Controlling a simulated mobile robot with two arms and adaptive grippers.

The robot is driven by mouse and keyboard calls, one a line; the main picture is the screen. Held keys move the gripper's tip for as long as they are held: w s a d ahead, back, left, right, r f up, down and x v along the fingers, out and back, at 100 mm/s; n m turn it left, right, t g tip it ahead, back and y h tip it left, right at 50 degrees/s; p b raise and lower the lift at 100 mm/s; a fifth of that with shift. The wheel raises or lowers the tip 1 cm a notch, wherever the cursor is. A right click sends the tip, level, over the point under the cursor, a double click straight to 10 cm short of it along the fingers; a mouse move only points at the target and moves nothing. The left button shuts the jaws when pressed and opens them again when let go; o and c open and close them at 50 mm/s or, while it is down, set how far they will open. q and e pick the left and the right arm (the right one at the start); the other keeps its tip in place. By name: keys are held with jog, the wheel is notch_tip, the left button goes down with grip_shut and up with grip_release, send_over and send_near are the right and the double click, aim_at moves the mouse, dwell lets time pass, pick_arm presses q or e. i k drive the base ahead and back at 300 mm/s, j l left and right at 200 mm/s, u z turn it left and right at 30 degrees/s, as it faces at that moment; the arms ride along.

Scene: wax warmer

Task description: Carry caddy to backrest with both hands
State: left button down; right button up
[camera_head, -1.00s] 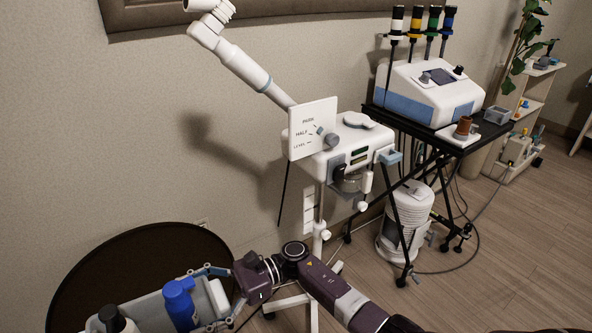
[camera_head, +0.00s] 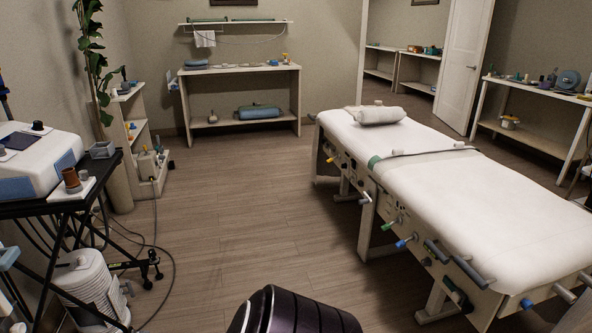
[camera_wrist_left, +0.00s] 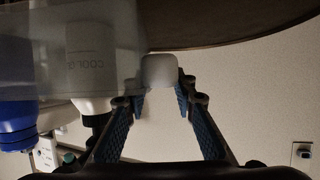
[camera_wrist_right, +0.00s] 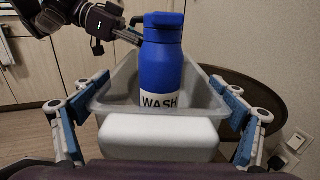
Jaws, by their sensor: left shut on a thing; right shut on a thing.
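The caddy (camera_wrist_right: 203,98) is a grey open tray with a white block handle (camera_wrist_right: 158,133) at its near end in the right wrist view. A blue bottle marked WASH (camera_wrist_right: 162,65) stands upright in it. My right gripper (camera_wrist_right: 158,92) is shut on that handle, a finger at each side. In the left wrist view, my left gripper (camera_wrist_left: 160,100) is shut on a white block (camera_wrist_left: 160,68) at the other end. A white bottle (camera_wrist_left: 90,65) and the blue bottle (camera_wrist_left: 15,112) show through the wall. The head view shows neither caddy nor grippers. The padded bed (camera_head: 470,195) has a far section (camera_head: 385,130) under a rolled towel (camera_head: 379,115).
Wooden floor (camera_head: 255,215) is free left of the bed. Coloured knobs and handles (camera_head: 405,241) jut from its near side. At left stand a black cart (camera_head: 40,208), a white canister (camera_head: 88,285) and a trailing cable. A shelf table (camera_head: 240,68) is at the back wall.

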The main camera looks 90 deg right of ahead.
aim_at(480, 202)
jog(key=z, duration=5.1)
jog(key=j+z, duration=0.25)
jog(key=j, duration=3.45)
